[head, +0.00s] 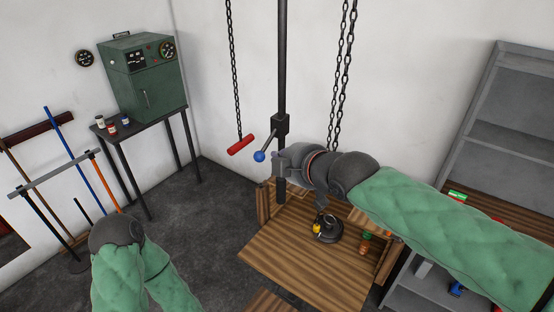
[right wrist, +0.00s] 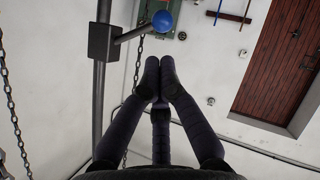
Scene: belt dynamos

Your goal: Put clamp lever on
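The clamp lever (head: 268,145) is a short grey rod with a blue ball at its end. It joins a black block (head: 280,124) on a dark vertical pole (head: 282,60). In the right wrist view the lever (right wrist: 134,35) and its ball show beyond my fingertips. My right gripper (head: 281,160) is just below and right of the lever in the head view. In the right wrist view its fingers (right wrist: 160,72) are drawn together at the tips, with nothing seen between them, apart from the ball. My left gripper is outside the views.
Chains (head: 234,75) hang on both sides of the pole; the left one ends in a red handle (head: 241,145). A wooden table (head: 300,255) holds a dark round device (head: 327,231). A green cabinet (head: 148,88) and grey shelf (head: 510,95) stand at the sides.

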